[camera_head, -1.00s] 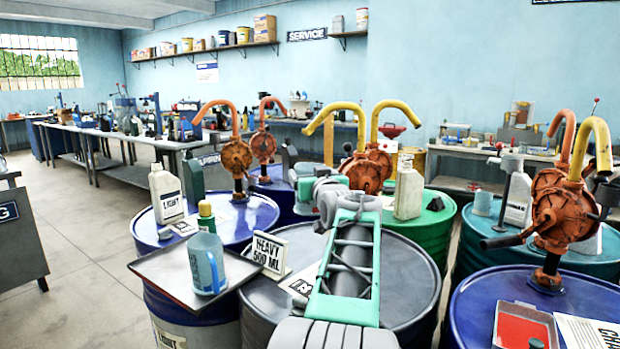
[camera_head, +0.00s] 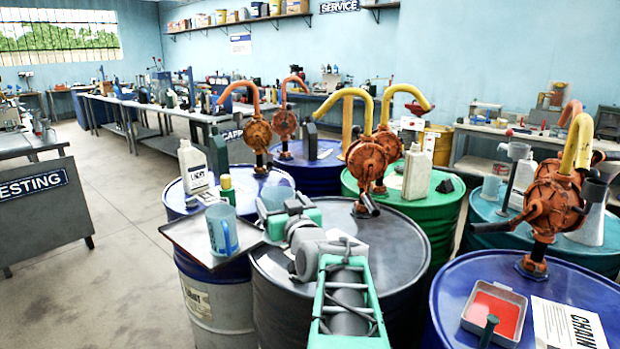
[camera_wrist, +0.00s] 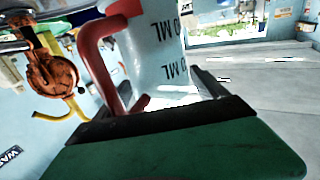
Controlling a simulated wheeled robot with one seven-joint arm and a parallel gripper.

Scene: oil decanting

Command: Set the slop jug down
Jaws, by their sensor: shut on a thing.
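The jug in my gripper is pale and translucent, with dark "ML" marks and a red handle, and fills the upper middle of the wrist view (camera_wrist: 155,50). In the head view it shows partly behind my gripper (camera_head: 290,212), as a pale rim and wall (camera_head: 273,192), above the left part of the grey drum top (camera_head: 395,240). My gripper is shut on it; whether on the body or the handle I cannot tell. The jug's base is hidden, so contact with the drum is unclear. A second blue jug (camera_head: 220,232) with a blue handle stands on the dark tray (camera_head: 185,238).
A white bottle (camera_head: 193,168) and a green bottle with a yellow cap (camera_head: 227,189) stand left, behind the tray. Orange pumps with yellow spouts (camera_head: 367,160) rise behind the grey drum. A red-filled tray (camera_head: 494,312) lies on the blue drum at right.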

